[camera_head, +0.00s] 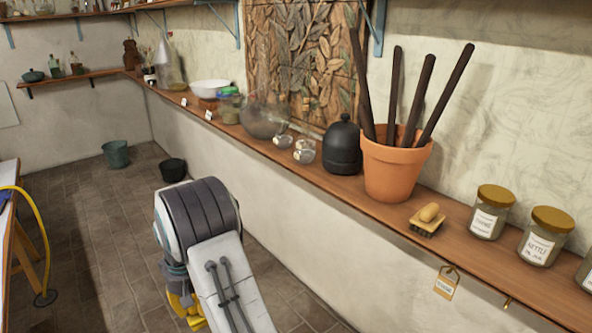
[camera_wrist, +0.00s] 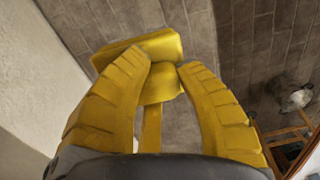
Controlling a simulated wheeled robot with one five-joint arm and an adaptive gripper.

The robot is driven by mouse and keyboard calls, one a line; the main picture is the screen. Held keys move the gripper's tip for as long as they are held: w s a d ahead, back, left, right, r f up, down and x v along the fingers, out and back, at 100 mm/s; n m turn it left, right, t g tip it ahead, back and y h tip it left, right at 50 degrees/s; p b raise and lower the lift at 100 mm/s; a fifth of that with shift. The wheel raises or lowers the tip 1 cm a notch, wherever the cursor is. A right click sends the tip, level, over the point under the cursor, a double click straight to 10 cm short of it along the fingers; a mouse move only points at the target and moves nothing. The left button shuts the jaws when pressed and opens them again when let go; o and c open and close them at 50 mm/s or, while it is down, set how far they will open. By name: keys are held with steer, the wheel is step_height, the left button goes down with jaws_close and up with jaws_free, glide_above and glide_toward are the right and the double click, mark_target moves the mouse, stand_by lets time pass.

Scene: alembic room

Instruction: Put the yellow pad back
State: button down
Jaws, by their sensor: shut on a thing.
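My gripper (camera_wrist: 163,76) shows in the wrist view, its two ribbed yellow fingers closed in on the yellow pad (camera_wrist: 152,47). The pad is a plain yellow block that sticks out beyond the fingertips, with part of it between them. The fingers hide some of its sides. The brown tiled floor lies behind it. In the head view my gripper (camera_head: 186,308) is low, left of the long shelf, and mostly hidden by my own arm. I cannot make out the pad there.
The long wooden shelf (camera_head: 470,247) holds a terracotta pot (camera_head: 394,168), a brush (camera_head: 428,220), labelled jars (camera_head: 490,212), a black vessel (camera_head: 342,148) and glassware. A tag (camera_head: 446,284) hangs from its edge. Buckets (camera_head: 172,170) stand on the floor. A table (camera_head: 8,215) is at left.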

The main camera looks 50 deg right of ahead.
steer(key=s+d+r+m+p, duration=0.4)
steer(key=s+d, duration=0.4)
steer(key=d, duration=0.4)
steer(key=s+d+r+m+p, duration=0.35)
steer(key=s+d+r, duration=0.25)
steer(key=s+d, duration=0.5)
steer(key=s+d+r+m+p, duration=0.3)
steer(key=s+d+r+m, duration=0.25)
steer(key=s+d, duration=0.55)
steer(key=s+a+r+n+p, duration=0.1)
steer(key=s+r+n, duration=0.3)
steer(key=s+n, duration=0.3)
steer(key=s+a+r+n+p, duration=0.1)
steer(key=s+a+r+n, duration=0.1)
steer(key=s+r+n, duration=0.2)
steer(key=s+n, duration=0.3)
steer(key=n, duration=0.4)
